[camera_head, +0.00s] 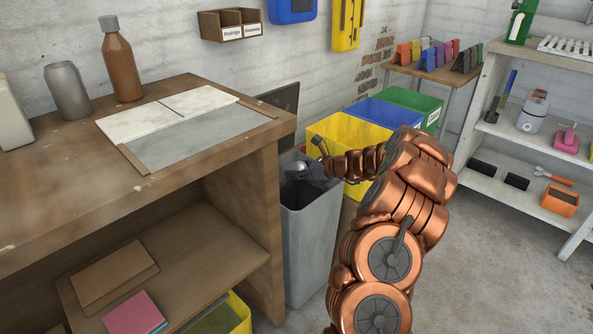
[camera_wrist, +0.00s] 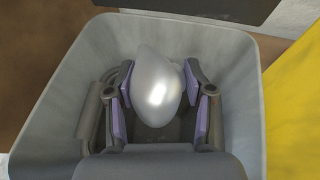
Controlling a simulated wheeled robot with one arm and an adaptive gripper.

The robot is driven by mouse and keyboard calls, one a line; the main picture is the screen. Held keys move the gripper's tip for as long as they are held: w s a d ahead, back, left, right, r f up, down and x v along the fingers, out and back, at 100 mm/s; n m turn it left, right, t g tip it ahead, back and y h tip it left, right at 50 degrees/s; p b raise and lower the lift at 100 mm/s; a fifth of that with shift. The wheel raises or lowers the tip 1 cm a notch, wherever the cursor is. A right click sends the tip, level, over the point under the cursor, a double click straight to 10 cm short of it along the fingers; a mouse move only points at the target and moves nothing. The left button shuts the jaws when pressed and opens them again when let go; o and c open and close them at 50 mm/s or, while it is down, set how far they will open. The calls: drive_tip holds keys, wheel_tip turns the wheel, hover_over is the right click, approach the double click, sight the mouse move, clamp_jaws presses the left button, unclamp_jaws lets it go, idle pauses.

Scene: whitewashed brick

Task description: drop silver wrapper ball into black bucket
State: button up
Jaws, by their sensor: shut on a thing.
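The silver wrapper ball (camera_wrist: 158,90) is a smooth, shiny, egg-like lump between the purple-padded fingers of my gripper (camera_wrist: 158,78) in the wrist view. The fingers are shut on it. In the head view my gripper (camera_head: 310,171) is at the mouth of a tall grey bin (camera_head: 307,245) beside the workbench. In the wrist view the bin's walls (camera_wrist: 78,72) surround the gripper and ball. A dark lid (camera_head: 281,103) stands raised behind the bin. The ball is hard to make out in the head view. I see no bucket that is plainly black.
The wooden workbench (camera_head: 70,205) is close on the left, with a brown bottle (camera_head: 121,62) and a grey tumbler (camera_head: 68,91). Yellow (camera_head: 325,127), blue (camera_head: 382,112) and green (camera_head: 414,105) bins stand behind. A white shelf (camera_head: 530,198) is at right; the floor before it is clear.

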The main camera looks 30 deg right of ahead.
drive_tip(key=shift+f+b, duration=0.4)
drive_tip(key=shift+f, duration=0.25)
drive_tip(key=o, duration=1)
drive_tip(key=shift+v, duration=6.05)
